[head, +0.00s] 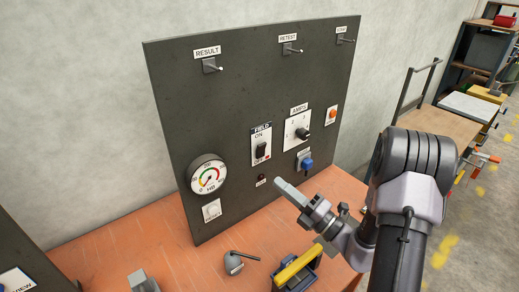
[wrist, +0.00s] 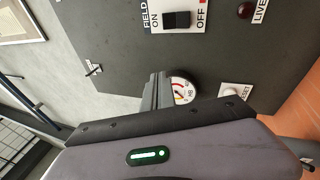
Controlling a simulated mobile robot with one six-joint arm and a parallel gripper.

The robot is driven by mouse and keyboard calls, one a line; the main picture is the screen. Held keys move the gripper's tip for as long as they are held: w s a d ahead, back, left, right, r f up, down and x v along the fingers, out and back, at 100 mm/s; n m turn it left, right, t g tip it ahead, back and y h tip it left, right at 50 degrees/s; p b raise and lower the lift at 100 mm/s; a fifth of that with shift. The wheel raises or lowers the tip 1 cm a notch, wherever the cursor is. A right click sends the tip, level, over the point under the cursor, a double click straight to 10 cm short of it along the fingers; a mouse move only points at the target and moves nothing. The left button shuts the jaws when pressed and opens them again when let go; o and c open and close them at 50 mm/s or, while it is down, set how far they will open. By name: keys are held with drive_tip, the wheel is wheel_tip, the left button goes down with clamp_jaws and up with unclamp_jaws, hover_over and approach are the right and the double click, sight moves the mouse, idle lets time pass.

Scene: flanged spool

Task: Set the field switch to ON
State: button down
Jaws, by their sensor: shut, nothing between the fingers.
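The field switch (head: 261,149) is a black rocker on a white plate headed FIELD, on the dark upright panel (head: 200,120). ON is printed above it and OFF below. In the wrist view the rocker (wrist: 176,19) shows at the top, between ON on its left and OFF on its right. I cannot tell for sure which way it is set. My gripper (head: 279,184) is shut and empty, in front of the panel, below and to the right of the switch in the head view. In the wrist view its closed fingers (wrist: 156,90) are apart from the switch.
Near the switch are the AMPS knob (head: 302,134), a blue knob (head: 307,164), an orange button (head: 332,115), a dark red LIVE lamp (wrist: 245,10), a dial gauge (head: 207,175) and a RESET button (head: 211,210). Hooks line the panel top. Tools lie on the orange bench (head: 120,245).

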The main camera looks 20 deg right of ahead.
sight(262, 148)
drive_tip(key=d+f+m+t+h, duration=0.2)
drive_tip(key=d+f+m+h, duration=0.1)
drive_tip(key=d+m+h, duration=0.1)
drive_tip(key=shift+w+d+f+m, duration=0.15)
drive_tip(key=shift+w+d+m, duration=0.05)
drive_tip(key=shift+d+m, duration=0.25)
drive_tip(key=b+x, duration=0.1)
drive_tip(key=x, duration=1.3)
